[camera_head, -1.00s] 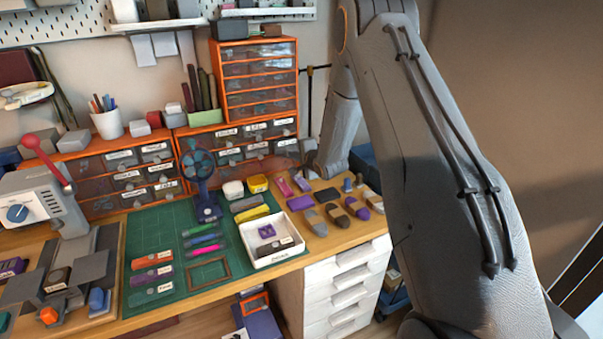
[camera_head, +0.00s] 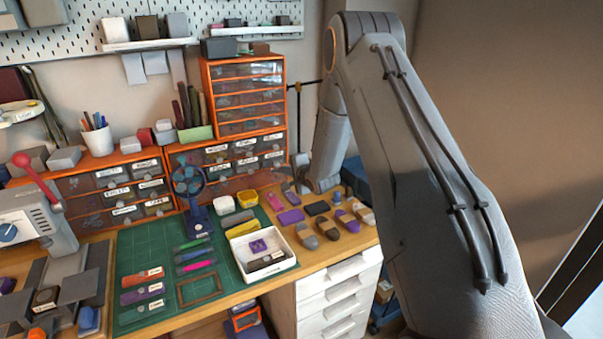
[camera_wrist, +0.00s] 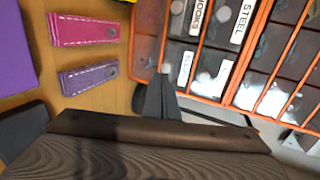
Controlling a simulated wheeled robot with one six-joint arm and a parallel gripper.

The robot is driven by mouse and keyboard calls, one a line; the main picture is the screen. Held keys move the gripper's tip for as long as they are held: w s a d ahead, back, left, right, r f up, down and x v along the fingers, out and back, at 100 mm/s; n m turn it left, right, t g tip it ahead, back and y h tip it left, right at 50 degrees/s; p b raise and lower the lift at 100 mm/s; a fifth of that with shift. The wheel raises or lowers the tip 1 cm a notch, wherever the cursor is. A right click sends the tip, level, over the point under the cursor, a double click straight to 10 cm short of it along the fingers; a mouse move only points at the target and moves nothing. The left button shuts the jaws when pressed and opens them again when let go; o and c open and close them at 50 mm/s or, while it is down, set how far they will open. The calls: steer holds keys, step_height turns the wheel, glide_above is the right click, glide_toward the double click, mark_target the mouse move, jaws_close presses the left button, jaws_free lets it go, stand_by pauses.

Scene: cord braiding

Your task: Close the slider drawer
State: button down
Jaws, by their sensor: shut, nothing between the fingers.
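The low orange cabinet (camera_head: 290,146) with labelled clear-fronted drawers stands at the back of the desk; it fills the upper right of the wrist view (camera_wrist: 212,85). Two labels there read "HOOKS" and "STEEL"; the smaller ones are too blurred to read surely, so I cannot tell which drawer is the slider drawer or how far it stands out. My gripper (camera_wrist: 163,96) is shut and empty, its dark tip close to the cabinet's lower orange edge. I cannot tell whether it touches. In the head view my arm hides part of the cabinet's right end.
A pink strap (camera_wrist: 85,29) and a purple strap (camera_wrist: 88,77) lie on the wood beside my gripper. A taller orange drawer tower (camera_head: 243,97) stands on the cabinet.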

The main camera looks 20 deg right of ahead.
steer(key=s+a+r+n+g, duration=0.2)
steer(key=s+n+g, duration=0.2)
steer(key=s, duration=1.2)
steer(key=s+a+r+n+g+h+b, duration=0.1)
steer(key=s+n+g, duration=0.3)
steer(key=s, duration=1.2)
steer(key=s+a+r+n+g+h, duration=0.1)
steer(key=s+a+r+n+g, duration=0.2)
steer(key=s, duration=1.3)
steer(key=n+g, duration=0.2)
steer(key=n, duration=0.3)
steer(key=shift+a+b, duration=0.15)
steer(key=shift+b, duration=0.25)
steer(key=shift+r, duration=0.1)
